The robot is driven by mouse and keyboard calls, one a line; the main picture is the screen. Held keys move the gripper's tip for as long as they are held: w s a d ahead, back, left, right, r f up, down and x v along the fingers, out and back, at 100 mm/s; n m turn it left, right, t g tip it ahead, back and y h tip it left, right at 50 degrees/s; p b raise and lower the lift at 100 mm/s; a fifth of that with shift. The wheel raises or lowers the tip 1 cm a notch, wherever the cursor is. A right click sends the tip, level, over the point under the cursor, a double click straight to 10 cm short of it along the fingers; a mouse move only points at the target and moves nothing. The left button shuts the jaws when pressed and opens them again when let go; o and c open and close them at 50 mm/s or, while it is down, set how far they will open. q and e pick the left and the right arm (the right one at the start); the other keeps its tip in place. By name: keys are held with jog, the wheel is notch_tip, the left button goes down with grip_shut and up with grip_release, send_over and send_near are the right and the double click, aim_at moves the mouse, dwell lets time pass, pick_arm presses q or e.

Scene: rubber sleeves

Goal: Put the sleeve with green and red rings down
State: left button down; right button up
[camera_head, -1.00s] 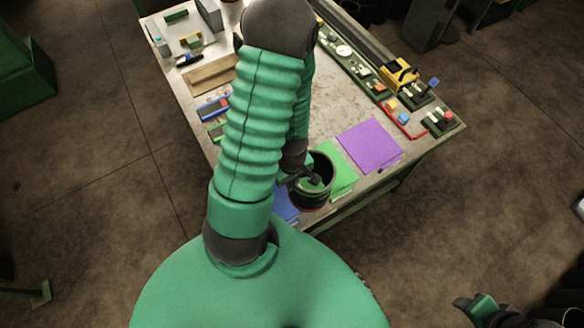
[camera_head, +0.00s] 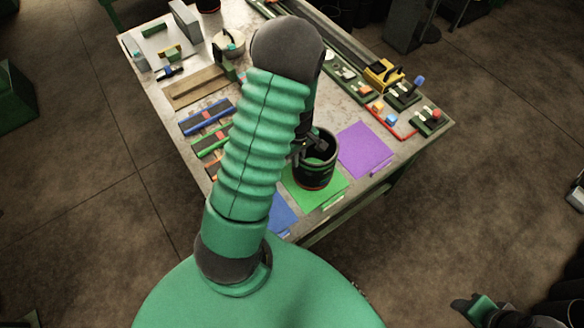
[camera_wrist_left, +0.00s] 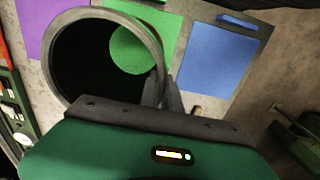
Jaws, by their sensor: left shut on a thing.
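The black sleeve (camera_head: 316,170) is roughly upright over the green sheet (camera_head: 338,192). A red ring shows near its bottom; green trim is faint. I cannot tell whether its base touches the sheet. My left gripper (camera_head: 300,148) is shut on the sleeve's left wall, near the top. In the left wrist view the sleeve's open rim (camera_wrist_left: 157,38) is gripped at its lower right by my left gripper (camera_wrist_left: 164,92), and green shows through its bore. A teal and black part at the lower right seems to be my right gripper (camera_head: 478,306); its jaws are unclear.
A purple sheet (camera_head: 364,149) lies right of the green one and a blue sheet (camera_head: 282,214) lies left, partly behind my arm. Coloured bars (camera_head: 207,117) lie at the left. A yellow device (camera_head: 383,73) and control blocks line the right edge.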

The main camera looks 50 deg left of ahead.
pick_arm(q)
notch_tip(320, 180, down, 3)
jog(key=shift+f+p, duration=0.2)
jog(key=shift+p, duration=0.3)
jog(key=c, duration=1.6)
grip_release()
jog(key=shift+s, duration=0.1)
jog(key=shift+o, duration=0.2)
